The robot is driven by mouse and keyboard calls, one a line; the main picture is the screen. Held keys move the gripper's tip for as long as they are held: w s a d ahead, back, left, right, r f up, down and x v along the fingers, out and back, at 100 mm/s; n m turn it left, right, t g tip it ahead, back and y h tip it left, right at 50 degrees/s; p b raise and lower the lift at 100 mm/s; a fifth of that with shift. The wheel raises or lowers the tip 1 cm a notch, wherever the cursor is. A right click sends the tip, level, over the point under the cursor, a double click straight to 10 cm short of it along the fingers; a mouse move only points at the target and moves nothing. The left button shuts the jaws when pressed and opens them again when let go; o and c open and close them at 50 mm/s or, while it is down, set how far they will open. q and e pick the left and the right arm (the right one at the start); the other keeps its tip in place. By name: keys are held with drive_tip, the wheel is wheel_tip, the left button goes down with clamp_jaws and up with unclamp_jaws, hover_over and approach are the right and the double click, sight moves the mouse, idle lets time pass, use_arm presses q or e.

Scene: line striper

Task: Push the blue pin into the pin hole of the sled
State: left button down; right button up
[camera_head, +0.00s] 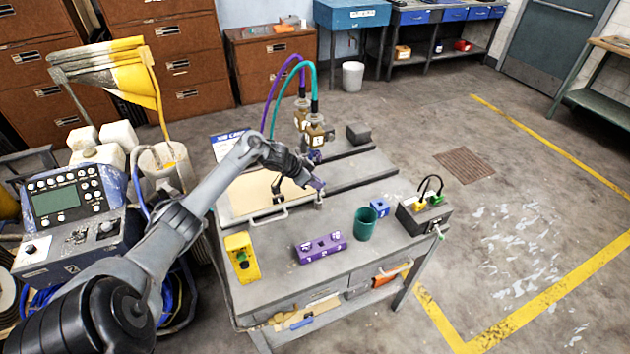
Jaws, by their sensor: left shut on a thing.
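My left arm reaches in from the lower left over the workbench. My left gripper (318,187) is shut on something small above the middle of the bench. A short grey piece (319,203) shows just below the fingertips. I cannot tell for sure whether the held thing is the blue pin. A carriage with brass-coloured parts (314,134) and a purple and a green hose stands behind the gripper by the grey rail. It may be the sled; its pin hole is too small to make out. My right gripper is not in view.
On the workbench (365,260) are a yellow box (242,257), a purple block (320,247), a green cup (365,223), a small blue block (380,207) and a grey box with leads (424,216). A dark grey block (358,133) sits at the back.

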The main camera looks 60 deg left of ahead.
sight(317, 191)
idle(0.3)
use_arm(q)
drive_tip(key=shift+p, duration=0.45)
idle(0.4)
drive_tip(key=shift+f, duration=0.1)
idle(0.7)
drive_tip(key=shift+f, duration=0.55)
drive_tip(key=shift+f, duration=0.15)
idle(0.9)
drive_tip(key=shift+f+b, duration=0.35)
drive_tip(key=shift+f, duration=0.9)
drive_tip(key=shift+f, duration=0.2)
idle(0.5)
drive_tip(key=c, duration=1)
unclamp_jaws()
drive_tip(key=shift+f, duration=0.1)
drive_tip(key=shift+o, duration=0.2)
